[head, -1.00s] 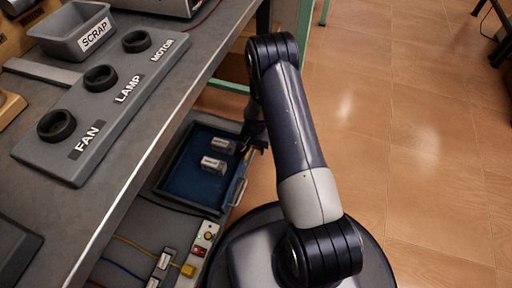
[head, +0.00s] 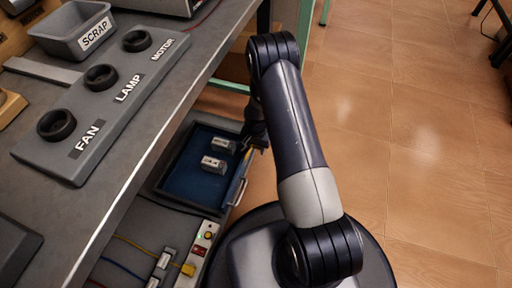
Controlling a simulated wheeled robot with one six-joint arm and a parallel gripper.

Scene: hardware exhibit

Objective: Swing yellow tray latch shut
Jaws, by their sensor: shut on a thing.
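The blue-lined tray (head: 178,191) stands pulled out under the bench, with a pale handle (head: 238,190) on its right wall. The yellow latch (head: 248,155) is a small strip at the tray's far right corner. My gripper (head: 261,145) is low beside that corner, partly hidden behind my own arm. It is shut on the yellow latch, as far as the small view shows. The latch's exact angle and its catch are too small to make out.
Two small grey blocks (head: 214,164) lie in the tray. A strip with buttons (head: 204,238) and a yellow plug (head: 188,269) sit nearer. The grey bench (head: 150,130) overhangs at left, carrying the FAN, LAMP and MOTOR holder (head: 80,130). Tiled floor (head: 400,170) is clear at right.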

